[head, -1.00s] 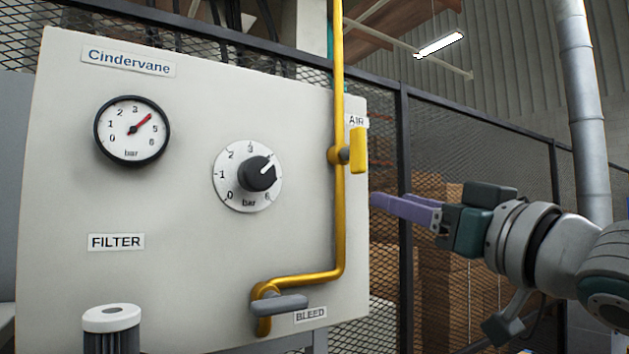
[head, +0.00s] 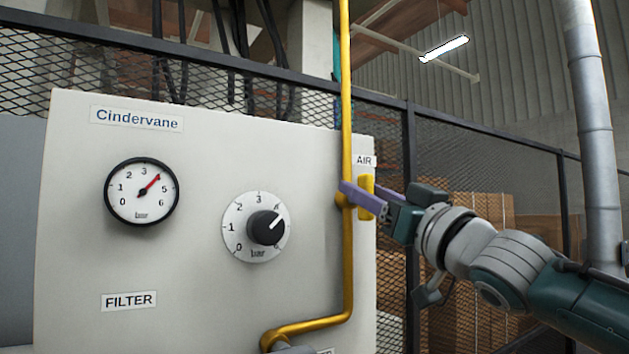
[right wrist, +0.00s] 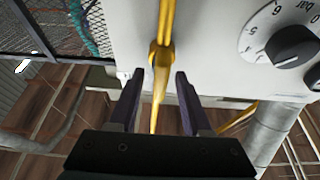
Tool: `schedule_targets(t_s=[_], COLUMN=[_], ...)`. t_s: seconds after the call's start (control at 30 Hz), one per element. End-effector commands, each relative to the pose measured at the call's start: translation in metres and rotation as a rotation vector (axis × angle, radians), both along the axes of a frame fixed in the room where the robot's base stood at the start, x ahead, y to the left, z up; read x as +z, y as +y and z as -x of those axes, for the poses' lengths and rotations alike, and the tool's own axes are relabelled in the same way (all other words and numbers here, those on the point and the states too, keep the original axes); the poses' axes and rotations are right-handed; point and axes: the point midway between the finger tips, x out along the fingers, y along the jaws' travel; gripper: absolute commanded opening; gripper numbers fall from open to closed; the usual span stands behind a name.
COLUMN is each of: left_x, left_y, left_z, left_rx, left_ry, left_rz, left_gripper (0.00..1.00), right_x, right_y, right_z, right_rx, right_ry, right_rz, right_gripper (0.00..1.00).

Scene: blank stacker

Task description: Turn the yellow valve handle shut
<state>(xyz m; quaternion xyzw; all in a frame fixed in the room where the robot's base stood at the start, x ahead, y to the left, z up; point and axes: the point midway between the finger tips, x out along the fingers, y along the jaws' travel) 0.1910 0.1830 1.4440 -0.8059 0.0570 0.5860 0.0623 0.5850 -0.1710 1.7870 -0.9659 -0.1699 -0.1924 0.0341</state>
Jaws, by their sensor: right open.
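The yellow valve handle (head: 366,184) stands upright, alongside the yellow pipe (head: 347,100), under the AIR label (head: 364,160). My right gripper (head: 355,193) is at the handle, its purple fingers crossing in front of the handle's middle and partly hiding it. In the right wrist view the handle (right wrist: 158,95) lies between the two open fingers (right wrist: 159,78), with a visible gap on each side. The handle's mount on the pipe is mostly hidden by a finger in the head view. My left gripper is not in view.
The pale panel (head: 200,300) carries a pressure gauge (head: 141,191), a black knob (head: 266,227) and a FILTER label (head: 129,301). The pipe bends left near the panel's bottom. A mesh fence (head: 470,165) and brown boxes (head: 470,215) stand behind my right arm.

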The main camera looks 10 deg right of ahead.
Motion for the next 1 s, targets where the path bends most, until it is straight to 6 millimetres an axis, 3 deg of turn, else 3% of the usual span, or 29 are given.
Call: schedule_targets(t_s=[0.33,0.77,1.0], left_x=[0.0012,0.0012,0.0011], left_y=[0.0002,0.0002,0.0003], left_z=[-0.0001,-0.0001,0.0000], left_rx=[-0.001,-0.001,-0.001], left_ry=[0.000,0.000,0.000], left_rz=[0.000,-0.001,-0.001], left_gripper=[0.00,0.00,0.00], right_x=[0.0003,0.0003,0.0003], right_y=[0.0009,0.0008,0.0008], right_z=[-0.0020,-0.0018,-0.0018], right_rx=[0.001,0.000,0.000], right_ry=[0.000,0.001,0.001], right_rz=[0.001,0.001,0.000], right_gripper=[0.48,0.00,0.00])
